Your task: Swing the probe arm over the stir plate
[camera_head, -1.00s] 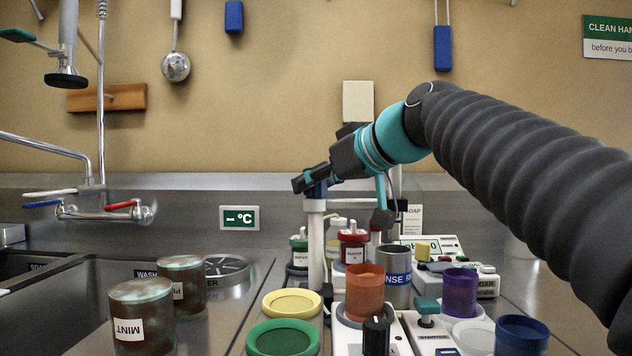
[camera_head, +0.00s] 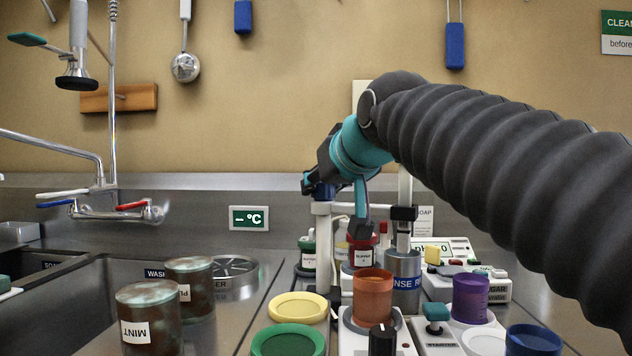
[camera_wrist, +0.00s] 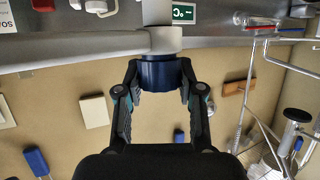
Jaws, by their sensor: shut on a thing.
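My gripper (camera_head: 312,188) is shut on the blue knob (camera_head: 325,191) on top of a white post (camera_head: 322,245). In the wrist view the fingers of my gripper (camera_wrist: 162,88) flank the blue knob (camera_wrist: 163,74), below a pale hub (camera_wrist: 165,40). The white probe arm (camera_head: 344,206) runs right from the post top, partly hidden behind my gripper. A black probe holder (camera_head: 404,213) shows above the grey rinse cup (camera_head: 403,270). The white stir plate (camera_head: 350,321) with a black dial stands in front and carries an orange beaker (camera_head: 373,297).
Yellow (camera_head: 299,306) and green (camera_head: 288,341) lids lie left of the stir plate. A purple cup (camera_head: 470,297) and a blue cup (camera_head: 533,340) stand right. Small red-capped (camera_head: 362,252) and green-capped (camera_head: 307,254) jars stand behind. Two brown jars (camera_head: 150,315) are by the sink.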

